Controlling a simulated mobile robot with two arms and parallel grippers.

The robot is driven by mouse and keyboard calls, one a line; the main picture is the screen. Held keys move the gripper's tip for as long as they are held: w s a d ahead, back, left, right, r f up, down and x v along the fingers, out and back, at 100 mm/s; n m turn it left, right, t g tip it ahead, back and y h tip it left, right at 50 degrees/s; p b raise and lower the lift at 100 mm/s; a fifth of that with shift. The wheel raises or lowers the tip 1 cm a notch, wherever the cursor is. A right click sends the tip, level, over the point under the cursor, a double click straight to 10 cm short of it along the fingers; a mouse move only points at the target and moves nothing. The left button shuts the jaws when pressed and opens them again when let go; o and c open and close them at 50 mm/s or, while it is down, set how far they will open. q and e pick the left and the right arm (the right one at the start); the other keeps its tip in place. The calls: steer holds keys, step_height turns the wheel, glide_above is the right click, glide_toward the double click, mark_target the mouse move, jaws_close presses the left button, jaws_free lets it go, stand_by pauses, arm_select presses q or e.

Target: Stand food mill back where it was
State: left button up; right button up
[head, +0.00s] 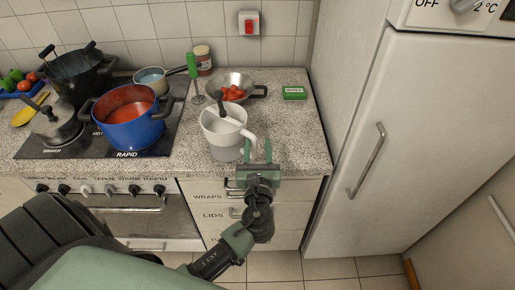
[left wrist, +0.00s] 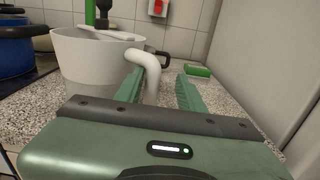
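The food mill (head: 222,142) appears to be the white, bucket-like vessel upright near the counter's front edge. It has a white bar with a dark knob across its top and a white side handle (head: 248,138). In the left wrist view the vessel (left wrist: 90,70) stands at the left, its handle (left wrist: 152,62) curving down toward my fingers. My left gripper (head: 256,152) is open at the counter's front edge, beside the vessel. In the left wrist view the handle's lower end shows between the fingertips, nearer the left one; contact cannot be told. My right gripper is out of view.
A blue pot (head: 138,133) of red sauce stands on the hob at the left. Behind the vessel are a steel pan (head: 258,92) with red pieces, a jar (head: 203,62), a green-handled tool (head: 192,68) and a green box (head: 294,93).

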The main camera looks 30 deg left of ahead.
arm_select(q)
steer(key=shift+s+d, duration=0.1)
steer(key=shift+s, duration=0.1)
steer(key=o, duration=1.3)
steer(key=shift+o, duration=0.2)
steer(key=b+v, duration=0.2)
steer(key=v, duration=0.5)
steer(key=shift+s+d, duration=0.2)
steer(key=shift+s, duration=0.1)
jaws_close()
